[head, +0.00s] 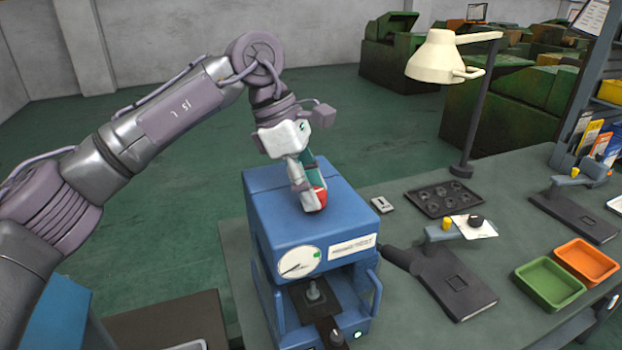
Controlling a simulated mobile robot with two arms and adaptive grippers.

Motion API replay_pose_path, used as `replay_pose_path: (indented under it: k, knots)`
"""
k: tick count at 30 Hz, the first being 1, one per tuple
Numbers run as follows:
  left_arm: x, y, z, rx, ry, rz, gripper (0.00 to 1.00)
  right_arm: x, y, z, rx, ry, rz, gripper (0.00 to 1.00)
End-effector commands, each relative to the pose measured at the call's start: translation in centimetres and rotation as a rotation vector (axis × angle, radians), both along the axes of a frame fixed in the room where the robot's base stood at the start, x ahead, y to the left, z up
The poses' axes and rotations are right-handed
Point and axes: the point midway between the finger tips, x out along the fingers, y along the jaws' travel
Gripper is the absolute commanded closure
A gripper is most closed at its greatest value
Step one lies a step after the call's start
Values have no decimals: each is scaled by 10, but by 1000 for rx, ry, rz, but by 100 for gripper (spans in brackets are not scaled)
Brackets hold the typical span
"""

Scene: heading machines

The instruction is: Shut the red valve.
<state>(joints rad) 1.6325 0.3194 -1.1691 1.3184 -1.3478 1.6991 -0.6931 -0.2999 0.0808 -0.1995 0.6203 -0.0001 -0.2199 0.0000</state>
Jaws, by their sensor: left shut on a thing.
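The red valve (318,198) is on top of the blue machine (268,222), which stands on the workbench. Only part of the valve shows, because my left gripper (308,186) covers the rest. My left gripper comes down from above and is shut on the red valve. The machine has a round white dial (299,262) and a white label on its front. My right gripper does not show.
The grey-green bench (392,220) holds a dark tray (443,199), a cream lamp (440,58), a black device (455,284), a green bin (548,285) and an orange bin (587,261) right of the machine. Air above the machine's right side is free.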

Motion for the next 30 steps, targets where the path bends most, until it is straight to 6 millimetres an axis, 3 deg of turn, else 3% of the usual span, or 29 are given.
replay_pose_path:
  k: [12, 29, 30]
  knots:
    - [1, 0, 2, -2, -3, -185, 94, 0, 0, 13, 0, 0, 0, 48]
    - [1, -1, 1, -2, -4, -211, 94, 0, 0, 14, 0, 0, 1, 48]
    - [1, -1, 1, -2, -4, -211, 53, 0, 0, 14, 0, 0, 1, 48]
